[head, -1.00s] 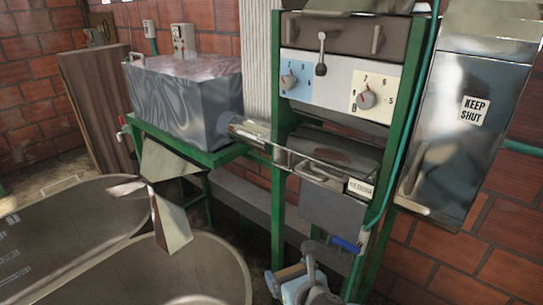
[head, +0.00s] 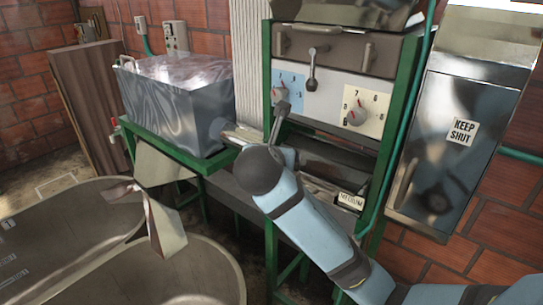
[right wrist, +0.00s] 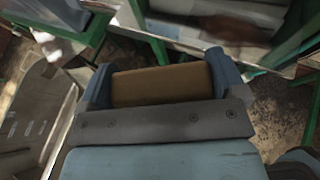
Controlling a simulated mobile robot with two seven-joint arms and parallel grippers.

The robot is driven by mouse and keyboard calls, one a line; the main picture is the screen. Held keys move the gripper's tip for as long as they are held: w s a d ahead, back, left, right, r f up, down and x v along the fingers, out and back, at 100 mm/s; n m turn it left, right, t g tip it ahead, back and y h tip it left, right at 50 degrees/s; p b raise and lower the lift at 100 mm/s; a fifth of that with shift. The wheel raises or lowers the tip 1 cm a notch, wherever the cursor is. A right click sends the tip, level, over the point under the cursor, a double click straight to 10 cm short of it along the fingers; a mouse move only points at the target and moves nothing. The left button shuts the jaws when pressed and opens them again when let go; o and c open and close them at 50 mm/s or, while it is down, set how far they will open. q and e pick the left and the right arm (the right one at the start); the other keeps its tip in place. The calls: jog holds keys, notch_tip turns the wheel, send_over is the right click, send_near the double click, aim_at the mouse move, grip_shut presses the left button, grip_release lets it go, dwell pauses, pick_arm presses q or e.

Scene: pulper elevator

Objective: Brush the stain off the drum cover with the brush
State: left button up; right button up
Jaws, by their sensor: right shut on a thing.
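My right arm reaches up from the lower right in the head view, in front of the green-framed machine; its gripper is hidden there. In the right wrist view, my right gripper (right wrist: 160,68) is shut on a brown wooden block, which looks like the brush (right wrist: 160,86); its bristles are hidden. The dark drum cover (head: 335,156) lies below the dial panel, partly hidden behind my arm. In the right wrist view, a brownish patch that may be the stain (right wrist: 205,29) shows on a grey surface beyond the gripper. My left gripper is not in view.
Above the cover is a panel with two dials (head: 357,116) and a lever (head: 311,72). A grey metal box (head: 180,105) stands left on a green frame. A "KEEP SHUT" cabinet (head: 448,160) hangs at right. Large metal tubs (head: 185,275) stand at lower left.

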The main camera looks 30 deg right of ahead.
jog(key=w+d, duration=0.1)
jog(key=d, duration=0.2)
jog(key=w+d+f, duration=0.1)
jog(key=d, duration=0.2)
jog(key=w+d, duration=0.2)
jog(key=d, duration=0.1)
jog(key=shift+d+f, duration=0.15)
jog(key=shift+d, duration=0.1)
jog(key=shift+w+d+f, duration=0.25)
jog(key=shift+w+d, duration=0.05)
jog(key=shift+d, duration=0.4)
jog(key=shift+w+d+f, duration=0.2)
jog(key=shift+w+d, duration=0.05)
jog(key=shift+d, duration=0.5)
jog(key=shift+w+d+f, duration=0.25)
jog(key=shift+w+d, duration=0.05)
jog(key=shift+d, duration=0.4)
jog(key=shift+f, duration=0.6)
